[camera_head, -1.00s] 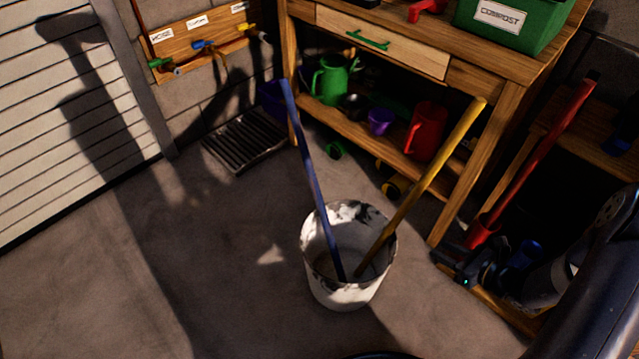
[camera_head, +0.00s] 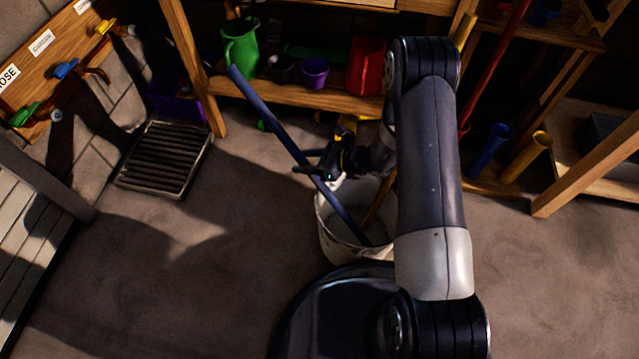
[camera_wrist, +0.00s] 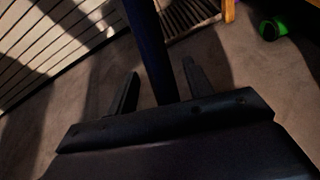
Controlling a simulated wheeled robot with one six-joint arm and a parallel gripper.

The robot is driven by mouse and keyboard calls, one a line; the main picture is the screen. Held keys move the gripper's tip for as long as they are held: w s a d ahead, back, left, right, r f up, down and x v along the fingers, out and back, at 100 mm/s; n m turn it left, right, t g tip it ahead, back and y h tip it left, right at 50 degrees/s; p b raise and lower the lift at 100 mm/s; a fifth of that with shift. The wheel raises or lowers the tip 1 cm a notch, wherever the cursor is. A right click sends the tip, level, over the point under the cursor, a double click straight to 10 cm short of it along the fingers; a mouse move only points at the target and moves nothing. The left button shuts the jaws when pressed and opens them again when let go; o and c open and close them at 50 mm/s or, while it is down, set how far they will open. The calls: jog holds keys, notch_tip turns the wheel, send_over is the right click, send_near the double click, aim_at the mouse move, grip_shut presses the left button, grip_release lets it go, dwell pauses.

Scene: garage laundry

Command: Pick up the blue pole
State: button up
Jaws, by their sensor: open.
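The blue pole (camera_head: 268,114) leans up and to the left out of a white bucket (camera_head: 331,237) in the head view. My gripper (camera_head: 308,172) is at the pole's middle, above the bucket's rim. In the wrist view the blue pole (camera_wrist: 148,45) stands between the two open fingers of my gripper (camera_wrist: 158,88), with a gap visible on the right side. I cannot tell whether either finger touches it. A yellow pole (camera_head: 378,199) also stands in the bucket, mostly hidden behind my arm.
A wooden workbench (camera_head: 290,99) behind holds a green jug (camera_head: 241,46), a purple pot (camera_head: 315,72) and a red jug (camera_head: 366,66). A drain grate (camera_head: 163,157) lies at left. The floor left of the bucket is clear.

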jog(key=x, duration=0.3)
jog(key=shift+w+a+f+b, duration=0.1)
jog(key=shift+a+f+b, duration=0.05)
jog(key=shift+a+b, duration=0.25)
jog(key=shift+d, duration=0.1)
grip_shut()
